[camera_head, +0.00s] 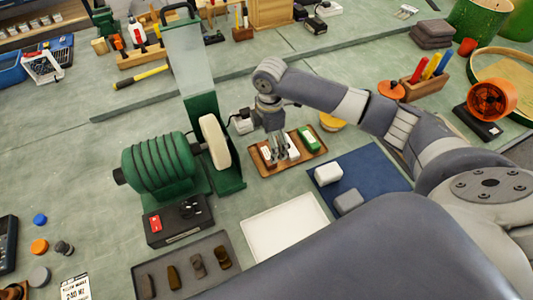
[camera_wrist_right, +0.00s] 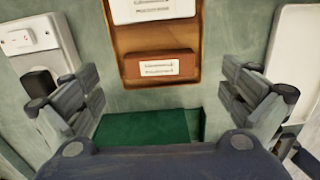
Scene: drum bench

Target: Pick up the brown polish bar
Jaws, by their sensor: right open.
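The brown polish bar (camera_head: 267,155) lies with a white label up at the left end of a wooden tray (camera_head: 322,149). In the right wrist view the brown bar (camera_wrist_right: 160,68) lies ahead, between the two finger lines and slightly beyond them. A white bar (camera_head: 292,152) lies beside it, also in the right wrist view (camera_wrist_right: 150,10), and a green bar (camera_head: 309,138) at the tray's right end. My right gripper (camera_head: 280,157) is open and empty above the tray, partly hiding the bars. My left gripper is not in view.
A green polishing motor (camera_head: 160,165) with a pale wheel (camera_head: 215,142) stands just left of the tray. A wall socket-like white box (camera_head: 243,121) sits behind. A white tray (camera_head: 285,228) and blue mat (camera_head: 378,175) with two blocks lie in front and to the right.

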